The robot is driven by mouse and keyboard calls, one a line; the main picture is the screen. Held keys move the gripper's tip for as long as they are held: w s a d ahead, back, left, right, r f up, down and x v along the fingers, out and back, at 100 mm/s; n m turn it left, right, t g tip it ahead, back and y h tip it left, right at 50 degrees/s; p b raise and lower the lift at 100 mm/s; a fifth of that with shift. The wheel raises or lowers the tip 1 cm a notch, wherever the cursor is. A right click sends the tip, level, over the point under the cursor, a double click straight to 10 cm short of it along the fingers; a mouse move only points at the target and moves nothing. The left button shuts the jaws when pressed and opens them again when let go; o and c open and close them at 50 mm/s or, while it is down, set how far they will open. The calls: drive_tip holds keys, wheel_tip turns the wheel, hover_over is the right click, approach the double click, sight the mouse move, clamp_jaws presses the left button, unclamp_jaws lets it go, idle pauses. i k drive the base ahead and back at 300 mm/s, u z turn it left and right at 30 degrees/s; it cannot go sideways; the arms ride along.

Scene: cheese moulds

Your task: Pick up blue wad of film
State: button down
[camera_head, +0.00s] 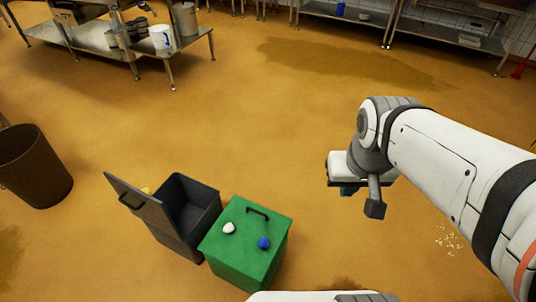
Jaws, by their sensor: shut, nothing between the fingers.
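The blue wad of film (263,243) is a small round lump on the lid of a green box (230,262), on the right part near its edge. A white wad (229,228) lies on the same lid to its left, apart from it. My gripper (348,190) is up and to the right of the green box, clear of the blue wad. It is partly hidden by my wrist, and what shows is small and dark. It is shut and nothing shows in it.
The green lid has a dark handle (258,211) behind the wads. A brown bin (35,170) stands far left. Open floor lies behind.

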sight(263, 242)
drive_tip(key=z, duration=0.15)
drive_tip(key=k, duration=0.95)
drive_tip(key=u, duration=0.45)
drive_tip(key=i, duration=1)
drive_tip(key=z, duration=0.25)
drive_tip(key=k, duration=0.9)
drive_tip(key=u, duration=0.2)
drive_tip(key=i, duration=1)
drive_tip(key=u, duration=0.1)
